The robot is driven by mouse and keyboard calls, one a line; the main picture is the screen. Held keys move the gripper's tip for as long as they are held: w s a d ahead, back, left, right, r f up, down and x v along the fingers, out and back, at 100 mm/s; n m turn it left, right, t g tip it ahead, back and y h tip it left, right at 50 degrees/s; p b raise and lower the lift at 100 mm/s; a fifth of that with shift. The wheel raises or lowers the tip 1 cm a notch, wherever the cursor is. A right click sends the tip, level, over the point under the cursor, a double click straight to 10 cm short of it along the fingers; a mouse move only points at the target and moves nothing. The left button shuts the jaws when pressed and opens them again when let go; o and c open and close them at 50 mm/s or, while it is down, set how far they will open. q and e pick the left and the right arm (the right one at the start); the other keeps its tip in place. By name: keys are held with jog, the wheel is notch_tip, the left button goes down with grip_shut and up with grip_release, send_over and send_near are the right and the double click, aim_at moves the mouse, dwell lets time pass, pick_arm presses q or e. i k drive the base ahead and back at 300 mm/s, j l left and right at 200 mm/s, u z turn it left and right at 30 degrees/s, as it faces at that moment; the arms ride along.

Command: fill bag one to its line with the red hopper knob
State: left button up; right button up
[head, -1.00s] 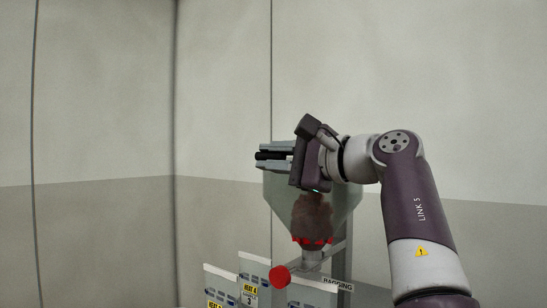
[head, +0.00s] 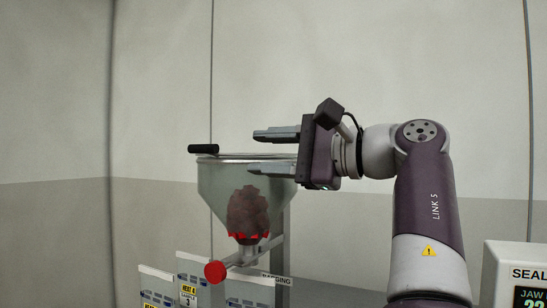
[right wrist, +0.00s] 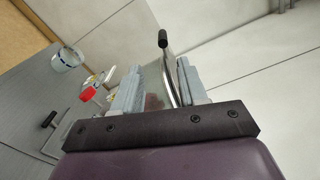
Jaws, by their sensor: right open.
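The red hopper knob (head: 215,272) sits on a rod below the hopper (head: 212,185) in the head view. It also shows left of my fingers in the right wrist view (right wrist: 88,94). The clear hopper holds dark reddish-brown material (head: 248,212). My right gripper (head: 254,152) is open at the hopper's top rim, well above the knob. A black handle (head: 203,148) sticks out at the rim, beyond my fingertips. Labelled panels (head: 193,270) stand below the hopper; I cannot tell whether bag one is among them. My left gripper is out of view.
A sealer unit (head: 515,272) with a display stands at the right edge. In the right wrist view, a clear container (right wrist: 67,58) and another black handle (right wrist: 48,120) are on the grey surface at left. Plain walls stand behind the hopper.

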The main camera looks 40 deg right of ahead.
aim_at(214, 271)
jog(key=k+j, duration=0.75)
jog(key=j, duration=0.2)
